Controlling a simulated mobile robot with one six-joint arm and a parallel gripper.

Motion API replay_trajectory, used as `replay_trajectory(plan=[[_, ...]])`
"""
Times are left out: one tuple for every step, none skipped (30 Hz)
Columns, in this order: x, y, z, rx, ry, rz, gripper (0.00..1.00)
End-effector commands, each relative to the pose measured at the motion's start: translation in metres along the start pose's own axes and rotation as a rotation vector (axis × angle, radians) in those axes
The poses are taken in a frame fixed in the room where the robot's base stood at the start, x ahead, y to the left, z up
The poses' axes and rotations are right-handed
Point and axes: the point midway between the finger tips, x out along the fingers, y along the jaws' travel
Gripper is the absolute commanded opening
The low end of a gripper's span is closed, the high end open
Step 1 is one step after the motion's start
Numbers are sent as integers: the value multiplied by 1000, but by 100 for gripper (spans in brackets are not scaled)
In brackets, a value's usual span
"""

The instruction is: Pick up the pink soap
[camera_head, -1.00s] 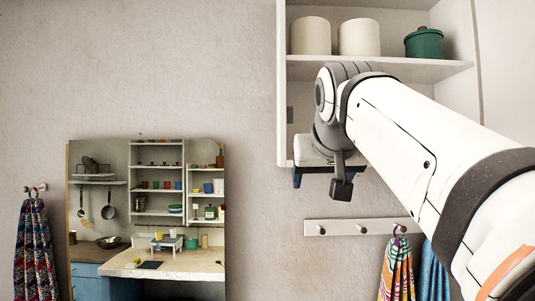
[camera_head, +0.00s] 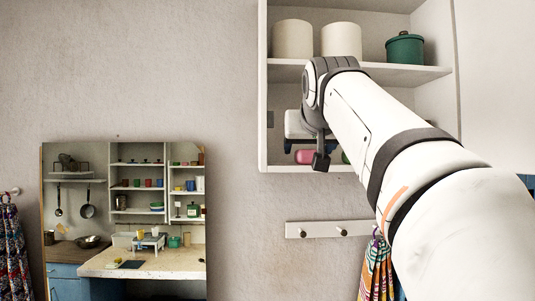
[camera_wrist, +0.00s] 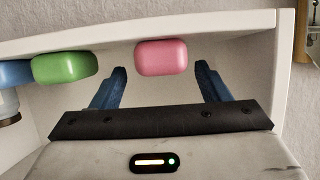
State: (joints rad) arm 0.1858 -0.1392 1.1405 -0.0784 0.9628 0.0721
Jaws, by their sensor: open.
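The pink soap (camera_wrist: 162,57) is a rounded block on the lower shelf of the white wall cabinet. In the head view the soap (camera_head: 304,157) shows just below my wrist, partly hidden by my arm. My gripper (camera_wrist: 160,76) is open in the wrist view, with one blue finger to each side of the soap and a gap on both sides. The fingertips reach about level with the soap. It is empty and I see no contact. In the head view the fingers (camera_head: 302,146) are mostly hidden behind my wrist.
A green soap (camera_wrist: 65,67) and a blue soap (camera_wrist: 14,73) lie left of the pink one in the wrist view. The cabinet's side wall (camera_wrist: 291,60) is close on the right. Two cream canisters (camera_head: 292,40) and a green pot (camera_head: 405,48) stand on the shelf above.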

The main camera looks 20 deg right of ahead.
Motion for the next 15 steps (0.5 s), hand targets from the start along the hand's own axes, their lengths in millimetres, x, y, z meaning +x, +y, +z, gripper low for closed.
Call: replay_trajectory(plan=[[1, 0, 0, 0, 0, 0, 69], [1, 0, 0, 0, 0, 0, 69], [0, -1, 1, -1, 1, 0, 69], [-1, -1, 1, -1, 2, 0, 69], [-2, -2, 1, -2, 3, 0, 69], [-4, -2, 1, -2, 4, 0, 69], [-5, -2, 1, -2, 4, 0, 69], [-6, -2, 2, -3, 5, 0, 68], [-8, -3, 2, -3, 6, 0, 65], [-8, -3, 2, -3, 6, 0, 63], [-9, -3, 2, -3, 7, 0, 60], [-10, -3, 2, -3, 7, 0, 57], [-10, -3, 2, -3, 7, 0, 54], [-10, -3, 2, -3, 7, 0, 52], [-9, -3, 2, -3, 7, -1, 49]])
